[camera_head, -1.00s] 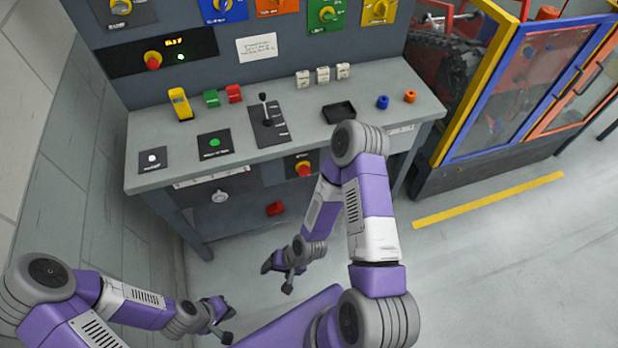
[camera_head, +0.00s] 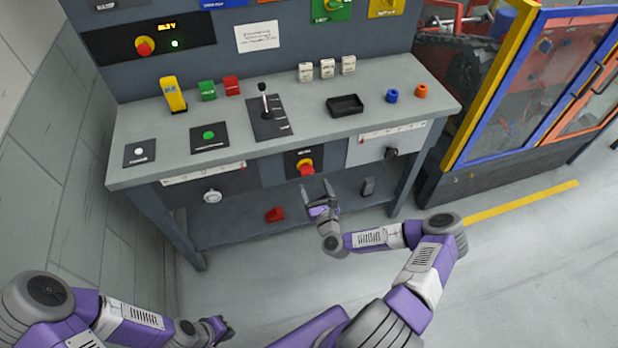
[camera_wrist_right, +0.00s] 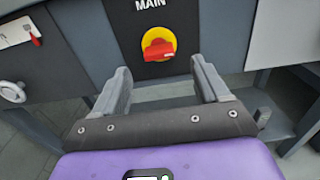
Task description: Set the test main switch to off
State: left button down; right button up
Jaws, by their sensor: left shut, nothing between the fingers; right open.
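The main switch (camera_head: 306,167) is a red handle on a yellow disc, on a dark panel in the bench's front. In the right wrist view its red handle (camera_wrist_right: 158,50) lies roughly crosswise, slightly tilted, under the word "MAIN". My right gripper (camera_head: 317,189) is open and empty, just in front of and below the switch. In the wrist view its fingers (camera_wrist_right: 160,75) point toward the switch, one on each side, apart from it. My left gripper (camera_head: 225,326) is shut and empty, low at the bottom left, far from the switch.
A similar red knob on yellow (camera_head: 145,47) is on the upper back panel. A grey handwheel (camera_head: 212,196) is left of the switch and a dark knob (camera_head: 391,153) right. A red block (camera_head: 275,214) lies on the lower shelf. The benchtop (camera_head: 345,128) overhangs the switch.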

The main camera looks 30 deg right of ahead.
aim_at(308, 173)
jog(key=b+x, duration=0.1)
jog(key=x, duration=0.5)
jog(key=shift+w, duration=0.25)
jog(key=c, duration=1.1)
jog(key=shift+o, duration=0.2)
jog(key=shift+a, duration=0.1)
